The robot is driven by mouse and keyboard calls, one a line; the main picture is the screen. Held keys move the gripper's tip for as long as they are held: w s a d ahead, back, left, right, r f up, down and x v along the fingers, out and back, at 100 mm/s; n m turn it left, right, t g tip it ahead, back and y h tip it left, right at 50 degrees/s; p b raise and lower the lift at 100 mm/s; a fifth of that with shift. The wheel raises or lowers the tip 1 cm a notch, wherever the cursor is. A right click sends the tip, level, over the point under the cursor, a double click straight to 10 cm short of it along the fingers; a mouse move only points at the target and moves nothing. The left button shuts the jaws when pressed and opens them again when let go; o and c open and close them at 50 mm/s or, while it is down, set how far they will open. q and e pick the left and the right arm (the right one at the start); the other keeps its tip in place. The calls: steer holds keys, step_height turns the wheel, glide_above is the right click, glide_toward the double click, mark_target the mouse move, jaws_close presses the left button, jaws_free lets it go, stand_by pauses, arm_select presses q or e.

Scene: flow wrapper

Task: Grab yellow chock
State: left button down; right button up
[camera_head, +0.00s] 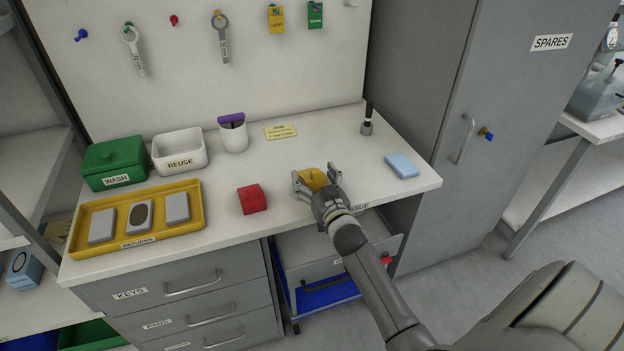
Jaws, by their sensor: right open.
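The yellow chock (313,179) sits on the white bench top near its front edge, right of the red chock. My right gripper (316,182) reaches in from the lower right and is open, with one finger on each side of the yellow chock. Whether the fingers touch it cannot be told. The gripper body hides the chock's near lower part. My left gripper is not in view.
A red chock (252,199) stands to the left. A yellow tray (82,245) with grey pads, a green WASH box (113,161), a white REUSE bin (180,151) and a cup (233,137) stand further left. A blue block (402,165) lies right. A grey cabinet (450,60) bounds the right.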

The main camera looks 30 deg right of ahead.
steer(key=shift+c, duration=0.4)
steer(key=c, duration=1.1)
